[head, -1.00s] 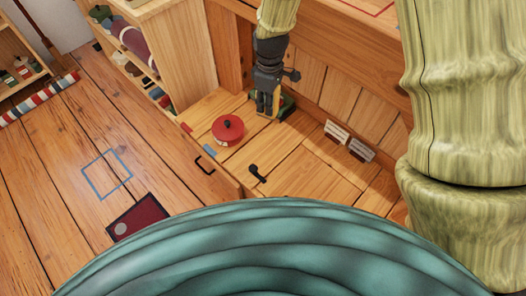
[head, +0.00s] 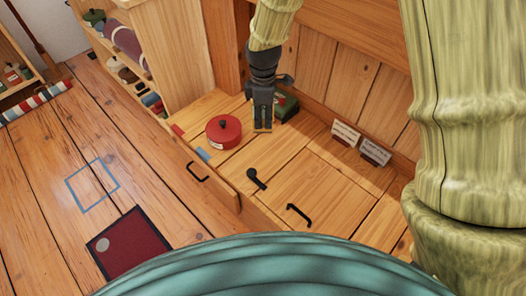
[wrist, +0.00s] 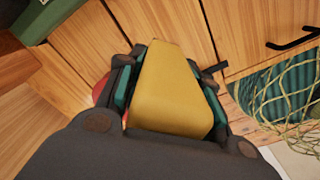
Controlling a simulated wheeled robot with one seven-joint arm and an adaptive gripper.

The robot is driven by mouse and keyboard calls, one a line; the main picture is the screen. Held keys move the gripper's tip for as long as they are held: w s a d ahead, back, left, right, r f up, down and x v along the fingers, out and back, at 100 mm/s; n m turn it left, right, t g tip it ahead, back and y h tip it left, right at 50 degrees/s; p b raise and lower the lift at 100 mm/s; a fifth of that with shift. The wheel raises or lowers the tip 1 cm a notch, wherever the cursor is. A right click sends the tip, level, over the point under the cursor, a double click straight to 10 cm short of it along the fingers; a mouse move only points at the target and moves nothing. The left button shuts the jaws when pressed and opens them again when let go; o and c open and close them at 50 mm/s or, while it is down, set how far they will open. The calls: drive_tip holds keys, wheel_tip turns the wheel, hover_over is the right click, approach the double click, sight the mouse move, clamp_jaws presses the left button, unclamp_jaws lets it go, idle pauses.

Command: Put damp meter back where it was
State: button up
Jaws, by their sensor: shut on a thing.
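My gripper (wrist: 170,95) is shut on a yellow, tapered block (wrist: 175,90), which I take to be the damp meter; no display or marking shows on it. In the head view my gripper (head: 262,128) points down over the wooden bench top, right of a red lidded pot (head: 224,133) and in front of a dark green box (head: 287,105). The block is mostly hidden by the fingers there. I cannot tell whether it touches the bench.
Two small cards (head: 345,134) stand against the back panelling. A black latch (head: 256,179) and black handle (head: 298,214) are on the bench top. A shelf unit (head: 180,50) stands left. The floor holds a blue outlined square (head: 92,186) and a dark red mat (head: 133,243).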

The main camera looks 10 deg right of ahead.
wheel_tip(320, 180, down, 10)
drive_tip(key=b, duration=0.4)
drive_tip(key=shift+f, duration=0.1)
drive_tip(key=o, duration=1.1)
wheel_tip(320, 180, up, 12)
drive_tip(key=p, duration=0.5)
